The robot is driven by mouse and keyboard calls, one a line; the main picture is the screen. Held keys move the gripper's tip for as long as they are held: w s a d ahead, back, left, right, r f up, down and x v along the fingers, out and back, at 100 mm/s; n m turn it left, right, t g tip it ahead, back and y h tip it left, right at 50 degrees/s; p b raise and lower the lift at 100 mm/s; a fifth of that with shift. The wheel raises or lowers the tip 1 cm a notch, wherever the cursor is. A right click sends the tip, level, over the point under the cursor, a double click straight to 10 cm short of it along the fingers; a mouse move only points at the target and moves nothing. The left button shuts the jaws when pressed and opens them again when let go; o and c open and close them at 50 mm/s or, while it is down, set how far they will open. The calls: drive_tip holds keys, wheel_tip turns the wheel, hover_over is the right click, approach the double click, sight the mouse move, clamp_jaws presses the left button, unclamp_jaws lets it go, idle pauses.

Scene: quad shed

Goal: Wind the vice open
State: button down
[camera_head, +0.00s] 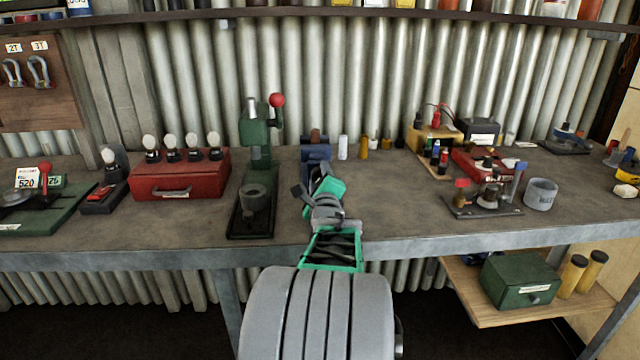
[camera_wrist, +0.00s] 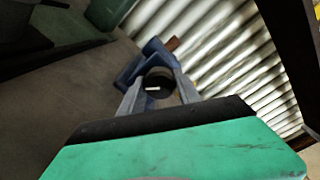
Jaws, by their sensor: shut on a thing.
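The blue vice (camera_head: 316,153) stands on the workbench, straight ahead and near the middle of the head view. A brown piece (camera_head: 315,136) shows at its top. My gripper (camera_head: 312,188) is at the near side of the vice, tilted, and covers its lower front. In the wrist view the blue vice (camera_wrist: 151,48) lies beyond my gripper (camera_wrist: 158,92). The grey fingers stand on either side of a dark round part with a small pale bar, at the vice's front. My gripper is shut on what appears to be the vice handle; the grip itself is mostly hidden.
A green press (camera_head: 256,150) with a red knob stands close on the left, beside a red box (camera_head: 180,178). Small bottles stand right of the vice. A grey cup (camera_head: 541,194) and a small fixture (camera_head: 484,207) are farther right. Corrugated wall stands behind.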

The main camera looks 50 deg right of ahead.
drive_tip(key=n+b, duration=0.4)
drive_tip(key=shift+f+n, duration=0.2)
drive_tip(key=shift+n, duration=0.1)
drive_tip(key=n+b, duration=0.3)
drive_tip(key=n, duration=0.1)
drive_tip(key=shift+r+b, duration=0.15)
drive_tip(key=shift+b, duration=0.2)
drive_tip(key=shift+n, duration=0.4)
drive_tip(key=c, duration=0.9)
unclamp_jaws()
drive_tip(key=shift+r, duration=0.1)
drive_tip(key=shift+o, duration=0.2)
drive_tip(key=v, duration=0.7)
drive_tip(key=shift+d+r, duration=0.1)
drive_tip(key=shift+r, duration=0.05)
drive_tip(key=shift+s+a, duration=0.3)
drive_tip(key=shift+a, duration=0.1)
